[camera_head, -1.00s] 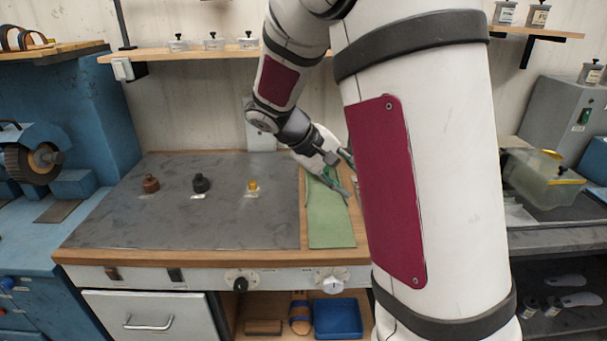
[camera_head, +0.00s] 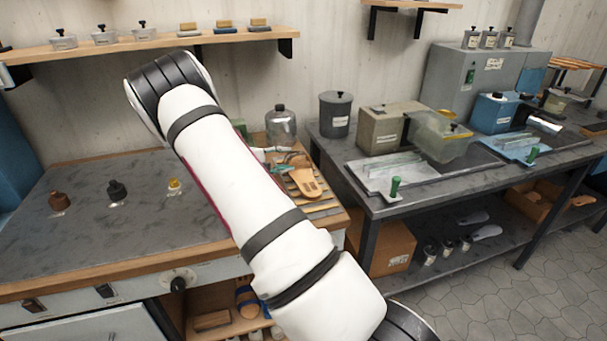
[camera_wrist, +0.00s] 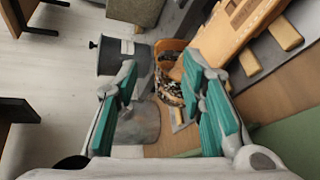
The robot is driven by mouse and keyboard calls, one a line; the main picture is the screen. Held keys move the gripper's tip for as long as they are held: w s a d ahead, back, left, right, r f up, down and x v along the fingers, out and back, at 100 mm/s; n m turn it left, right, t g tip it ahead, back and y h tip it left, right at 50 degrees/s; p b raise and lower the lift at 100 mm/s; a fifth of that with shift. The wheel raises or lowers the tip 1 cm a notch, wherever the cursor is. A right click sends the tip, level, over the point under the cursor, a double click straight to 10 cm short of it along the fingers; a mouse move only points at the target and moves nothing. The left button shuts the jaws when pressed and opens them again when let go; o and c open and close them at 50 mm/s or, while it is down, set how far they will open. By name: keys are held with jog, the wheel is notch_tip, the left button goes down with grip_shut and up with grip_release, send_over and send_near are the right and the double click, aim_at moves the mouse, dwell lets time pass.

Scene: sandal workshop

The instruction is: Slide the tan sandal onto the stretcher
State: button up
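A tan, sole-shaped piece (camera_head: 303,178) with small slots lies on pale wooden slats at the bench's right end. It also shows large at the upper right of the wrist view (camera_wrist: 232,42). I cannot tell whether it is the tan sandal or the stretcher; no other piece is clearly either one. My gripper (camera_head: 284,161) is beside its far left part in the head view, partly hidden by my arm. In the wrist view, my gripper's (camera_wrist: 162,75) teal-padded fingers stand wide apart with nothing clearly held between them. The tan piece lies right of the right finger.
A glass jar (camera_head: 281,128) stands behind the slats. A blue-and-brown sandal (camera_head: 248,303) sits on the shelf below.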

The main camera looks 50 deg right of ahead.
jog(key=p, duration=0.1)
send_over(303, 167)
jog(key=s+a, duration=0.2)
notch_tip(303, 167, down, 2)
jog(key=shift+w+d+f, duration=0.1)
jog(key=shift+w+f, duration=0.05)
jog(key=shift+f, duration=0.05)
grip_shut()
